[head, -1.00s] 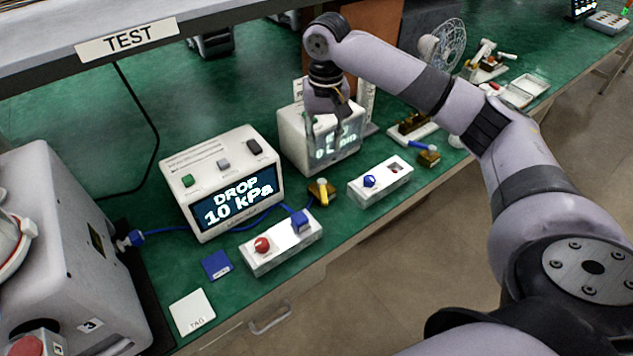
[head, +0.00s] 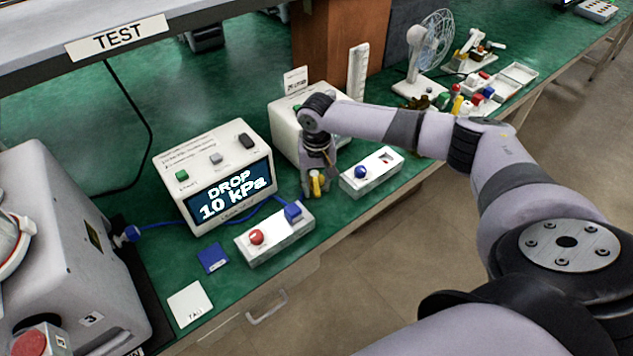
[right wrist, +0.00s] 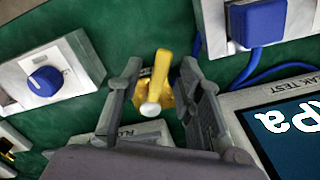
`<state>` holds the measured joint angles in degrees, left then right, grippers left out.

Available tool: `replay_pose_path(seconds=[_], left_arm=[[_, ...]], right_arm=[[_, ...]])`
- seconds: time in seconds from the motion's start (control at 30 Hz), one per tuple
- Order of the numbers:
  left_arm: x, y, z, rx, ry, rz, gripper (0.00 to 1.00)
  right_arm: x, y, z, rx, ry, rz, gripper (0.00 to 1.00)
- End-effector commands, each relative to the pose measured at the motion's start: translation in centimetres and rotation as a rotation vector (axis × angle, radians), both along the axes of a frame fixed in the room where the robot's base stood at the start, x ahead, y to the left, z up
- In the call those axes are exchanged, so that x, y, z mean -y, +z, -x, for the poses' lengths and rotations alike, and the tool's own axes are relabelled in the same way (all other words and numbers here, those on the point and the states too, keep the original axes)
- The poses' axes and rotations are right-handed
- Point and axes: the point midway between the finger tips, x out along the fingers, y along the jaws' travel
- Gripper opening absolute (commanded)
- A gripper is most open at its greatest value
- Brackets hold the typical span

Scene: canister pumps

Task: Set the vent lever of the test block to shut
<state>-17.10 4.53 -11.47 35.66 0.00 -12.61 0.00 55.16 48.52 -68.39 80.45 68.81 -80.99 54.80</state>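A small yellow lever with a pale rounded tip (right wrist: 153,100) stands on a brass-coloured base on the green bench. In the head view the yellow lever (head: 317,185) is partly covered by my right gripper (head: 318,193). In the right wrist view the right gripper (right wrist: 161,70) is open, pointing down, with one finger on each side of the lever and gaps visible between. A white block (head: 275,240) with a red knob (head: 256,237) and a blue cube (head: 293,213) stands nearby. No lever marking is readable. My left gripper is not in view.
A tester box (head: 215,170) shows "DROP 10 kPa", with a blue tube beside it. A second white box (head: 285,125) stands behind my right arm. A white block with a blue knob (head: 361,172) is close on the right. A blue card (head: 212,258) and white tag (head: 189,303) lie in front.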

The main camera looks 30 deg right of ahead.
Motion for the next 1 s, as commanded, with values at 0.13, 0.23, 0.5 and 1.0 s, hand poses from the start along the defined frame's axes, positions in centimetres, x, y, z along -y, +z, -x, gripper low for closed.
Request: replay_pose_path(seconds=[0.13,0.23,0.5,1.0], left_arm=[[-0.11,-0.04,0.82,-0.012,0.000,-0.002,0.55],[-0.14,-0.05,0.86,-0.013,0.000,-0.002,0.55],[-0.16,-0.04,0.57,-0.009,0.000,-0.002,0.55],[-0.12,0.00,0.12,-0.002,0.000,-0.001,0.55]], right_arm=[[-0.01,-0.20,-0.02,0.001,0.000,0.000,0.33],[-0.02,-0.18,-0.02,0.001,0.000,0.000,0.33],[-0.02,-0.15,-0.02,0.000,0.000,-0.001,0.18],[-0.02,-0.12,-0.03,0.000,0.000,-0.001,0.00]])
